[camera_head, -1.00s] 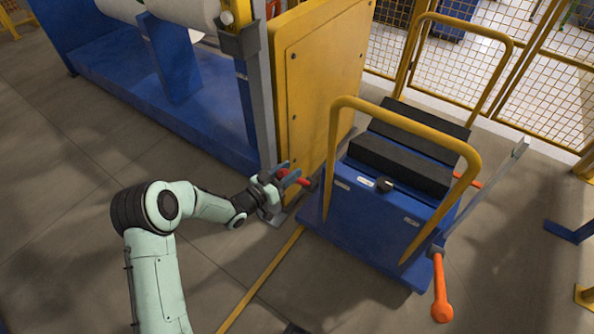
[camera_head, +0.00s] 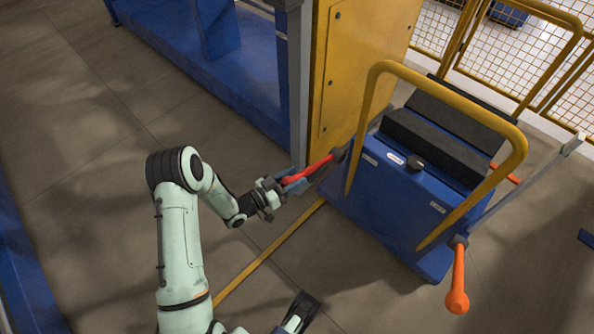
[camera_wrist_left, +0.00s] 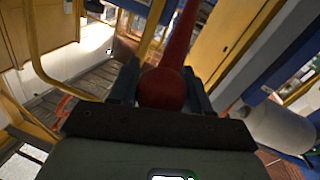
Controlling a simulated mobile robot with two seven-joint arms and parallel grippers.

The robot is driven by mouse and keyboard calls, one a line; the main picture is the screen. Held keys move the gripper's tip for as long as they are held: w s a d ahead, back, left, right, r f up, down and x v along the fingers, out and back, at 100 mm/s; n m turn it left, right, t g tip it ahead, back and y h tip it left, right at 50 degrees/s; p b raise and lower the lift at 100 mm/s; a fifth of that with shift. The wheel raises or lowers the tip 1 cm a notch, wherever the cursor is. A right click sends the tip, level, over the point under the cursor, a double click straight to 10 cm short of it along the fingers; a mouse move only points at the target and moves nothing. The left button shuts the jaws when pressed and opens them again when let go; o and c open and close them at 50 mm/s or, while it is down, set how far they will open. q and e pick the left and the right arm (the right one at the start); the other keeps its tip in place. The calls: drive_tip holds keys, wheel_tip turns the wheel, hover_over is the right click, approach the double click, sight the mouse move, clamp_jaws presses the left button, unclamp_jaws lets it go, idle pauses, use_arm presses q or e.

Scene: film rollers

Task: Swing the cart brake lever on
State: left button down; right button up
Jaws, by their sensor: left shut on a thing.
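The cart (camera_head: 385,195) is blue with yellow rails and stands right of centre in the head view. A red lever (camera_head: 321,164) sticks out from a dark pivot (camera_head: 338,154) on the cart's left side. My left gripper (camera_head: 292,184) is shut on the knob end of this lever. In the left wrist view the red lever (camera_wrist_left: 180,40) runs away from its round knob (camera_wrist_left: 163,88), which sits between the fingers (camera_wrist_left: 163,95). My right gripper (camera_head: 301,309) shows partly at the bottom of the head view; its opening is unclear.
An orange-handled lever (camera_head: 458,280) hangs at the cart's right front corner. A yellow panel (camera_head: 350,70) and a blue machine frame (camera_head: 240,75) stand behind the left gripper. A yellow mesh fence (camera_head: 475,35) is at the back. The floor at left is open.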

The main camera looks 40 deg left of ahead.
use_arm(q)
drive_tip(key=shift+s+f, duration=0.25)
drive_tip(key=shift+f, duration=0.45)
drive_tip(key=c, duration=0.6)
unclamp_jaws()
drive_tip(key=shift+w+r, duration=0.1)
drive_tip(key=shift+r, duration=0.05)
